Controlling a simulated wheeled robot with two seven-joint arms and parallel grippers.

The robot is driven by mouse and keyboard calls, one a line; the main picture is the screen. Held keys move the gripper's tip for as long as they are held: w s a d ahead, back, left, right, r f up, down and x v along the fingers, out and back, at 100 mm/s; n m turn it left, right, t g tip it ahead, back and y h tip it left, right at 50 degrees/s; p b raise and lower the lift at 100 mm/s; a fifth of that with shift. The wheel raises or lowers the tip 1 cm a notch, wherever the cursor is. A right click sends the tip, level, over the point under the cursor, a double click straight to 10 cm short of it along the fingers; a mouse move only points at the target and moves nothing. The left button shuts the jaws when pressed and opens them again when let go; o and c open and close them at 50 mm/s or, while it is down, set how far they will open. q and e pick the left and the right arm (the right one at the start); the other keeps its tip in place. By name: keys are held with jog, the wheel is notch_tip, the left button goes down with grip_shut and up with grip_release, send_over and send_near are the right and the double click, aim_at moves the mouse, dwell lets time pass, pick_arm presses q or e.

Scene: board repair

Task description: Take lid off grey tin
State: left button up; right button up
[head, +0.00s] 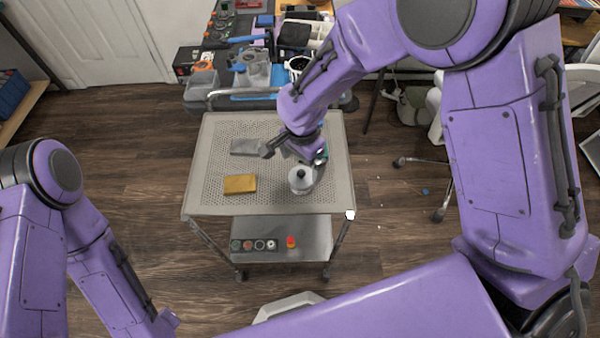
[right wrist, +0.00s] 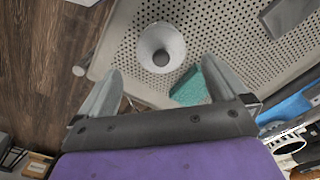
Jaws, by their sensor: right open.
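The grey tin (head: 301,181) stands upright near the right front of the perforated cart top, its round lid with a dark knob on it. In the right wrist view the tin (right wrist: 161,42) is seen from above, beyond and between the fingertips. My right gripper (right wrist: 163,72) is open and empty, with nothing between its fingers. In the head view my right gripper (head: 305,155) is just behind the tin, partly hidden by its own wrist. My left arm is at the lower left, and its gripper is out of the picture.
A teal block (right wrist: 190,87) lies close to the tin, near the right-hand finger. A yellow box (head: 240,184) and a grey box (head: 246,147) lie to the left on the cart top (head: 210,160). The lower shelf (head: 310,229) holds small round items. A cluttered bench stands behind.

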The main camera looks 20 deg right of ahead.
aim_at(301, 172)
notch_tip(301, 172, down, 6)
jog(key=shift+w+r+p, duration=0.1)
jog(key=shift+p, duration=0.25)
jog(key=c, duration=1)
jog(key=shift+r, duration=0.1)
